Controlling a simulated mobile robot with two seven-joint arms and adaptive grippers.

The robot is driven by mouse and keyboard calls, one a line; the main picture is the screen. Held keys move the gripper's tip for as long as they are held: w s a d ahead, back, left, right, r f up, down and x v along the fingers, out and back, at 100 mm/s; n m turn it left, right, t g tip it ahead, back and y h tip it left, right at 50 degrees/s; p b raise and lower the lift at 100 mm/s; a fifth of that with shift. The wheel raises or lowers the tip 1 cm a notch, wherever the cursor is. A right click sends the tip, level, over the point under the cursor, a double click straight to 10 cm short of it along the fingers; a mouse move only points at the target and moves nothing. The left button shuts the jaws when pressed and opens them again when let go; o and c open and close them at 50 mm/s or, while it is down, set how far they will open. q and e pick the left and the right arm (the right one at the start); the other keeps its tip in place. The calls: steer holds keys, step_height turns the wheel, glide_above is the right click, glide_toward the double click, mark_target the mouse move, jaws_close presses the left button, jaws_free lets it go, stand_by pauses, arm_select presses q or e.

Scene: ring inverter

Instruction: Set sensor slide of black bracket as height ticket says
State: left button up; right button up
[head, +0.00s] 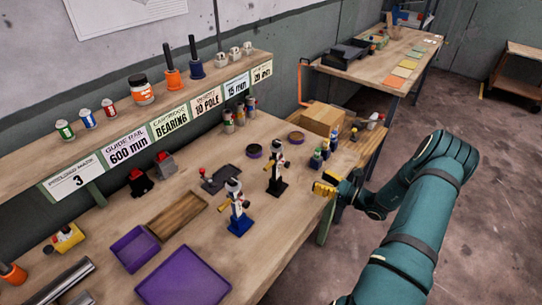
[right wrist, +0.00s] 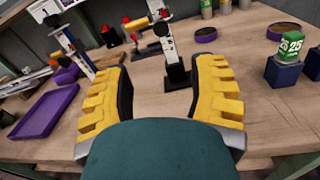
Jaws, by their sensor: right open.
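The black bracket (head: 277,186) stands upright on the bench, with a dark base, a pale post and a yellow-tipped slide part (head: 268,168). It also shows in the right wrist view (right wrist: 176,72), just beyond my fingers. My right gripper (head: 325,187) is at the bench's front edge, right of the bracket; its yellow fingers (right wrist: 160,95) are apart and empty, pointing toward the post without touching it. Along the shelf edge, cards read 15 mm (head: 236,87) and 20 mm (head: 262,71); their small headings are too small to read. My left gripper is not in view.
A similar blue bracket (head: 239,224) stands left of the black one. Purple trays (head: 183,278), a wooden tray (head: 177,215) and a dark plate (head: 220,179) lie leftward. Bare wood lies before the black bracket.

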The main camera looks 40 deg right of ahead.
mark_target(287, 164)
steer(key=p+x, duration=0.1)
steer(key=x, duration=1.3)
steer(key=shift+d, duration=0.2)
jaws_close()
